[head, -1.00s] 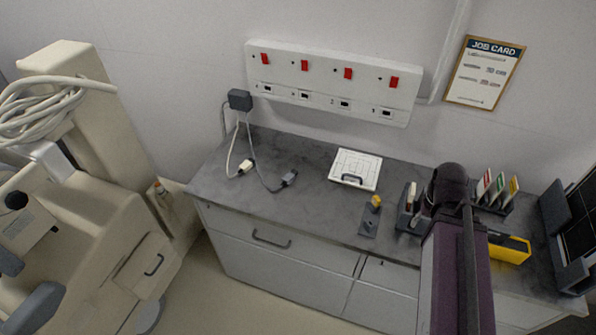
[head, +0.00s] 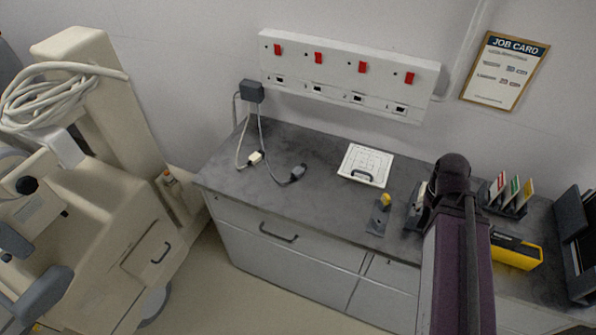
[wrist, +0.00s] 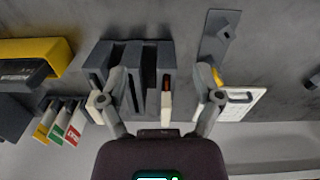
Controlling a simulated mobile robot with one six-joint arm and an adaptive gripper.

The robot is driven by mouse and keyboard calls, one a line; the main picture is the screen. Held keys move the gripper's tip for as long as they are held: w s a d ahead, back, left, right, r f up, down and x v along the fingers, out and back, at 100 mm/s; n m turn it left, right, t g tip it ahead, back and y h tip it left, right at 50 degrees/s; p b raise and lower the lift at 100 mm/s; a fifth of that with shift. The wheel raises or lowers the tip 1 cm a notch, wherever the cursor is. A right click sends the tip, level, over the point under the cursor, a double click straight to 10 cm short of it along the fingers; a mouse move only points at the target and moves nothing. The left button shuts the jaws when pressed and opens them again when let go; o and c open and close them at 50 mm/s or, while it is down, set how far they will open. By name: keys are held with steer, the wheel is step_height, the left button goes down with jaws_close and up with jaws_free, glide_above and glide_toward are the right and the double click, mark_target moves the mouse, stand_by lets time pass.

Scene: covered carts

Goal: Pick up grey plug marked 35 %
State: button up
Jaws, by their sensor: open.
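A grey plug (head: 298,173) on a grey cable lies on the dark worktop (head: 240,183), left of the white tray. Its marking is too small to read. A cream plug (head: 255,157) on a pale cable lies to its left. Both cables hang from a dark adapter (head: 252,91) at the wall panel. In the wrist view a dark piece at the right edge (wrist: 314,82) may be the grey plug. My gripper (wrist: 158,88) is open and empty, above the dark slotted holder and well right of the plugs in the head view. Its fingers are hidden in the head view.
The slotted holder (wrist: 129,54) is under my fingers. Nearby are a white tray (head: 365,165), a yellow-knobbed plate (head: 378,217), a yellow box (head: 516,251) and a card rack (head: 503,207). A panel with red switches (head: 350,75) spans the wall. The worktop's left front is clear.

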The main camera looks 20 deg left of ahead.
steer(key=w+a+f+m+t+h+b, duration=0.1)
steer(key=w+a+f+t+h+b, duration=0.3)
steer(key=a, duration=0.6)
steer(key=w+a+m+g+y+b, duration=0.1)
steer(key=w+a+b, duration=0.1)
steer(key=w+a, duration=0.5)
steer(key=s+a+m+t+b, duration=0.1)
steer(key=s+a+t+b, duration=0.1)
steer(key=a, duration=1.2)
steer(key=s+a+t+b, duration=0.1)
steer(key=a+t+b, duration=0.1)
steer(key=a, duration=1.2)
steer(key=shift+s+a+f+m+t, duration=0.35)
steer(key=shift+s+f+m+t, duration=0.05)
steer(key=shift+t, duration=0.4)
steer(key=b, duration=0.5)
glide_toward(299, 169)
steer(key=x, duration=0.2)
steer(key=shift+w+d+f, duration=0.1)
steer(key=shift+w+f, duration=0.05)
steer(key=shift+f, duration=0.2)
steer(key=shift+w+d+f+b, duration=0.2)
steer(key=shift+w+f+b, duration=0.25)
steer(key=shift+w+b, duration=0.15)
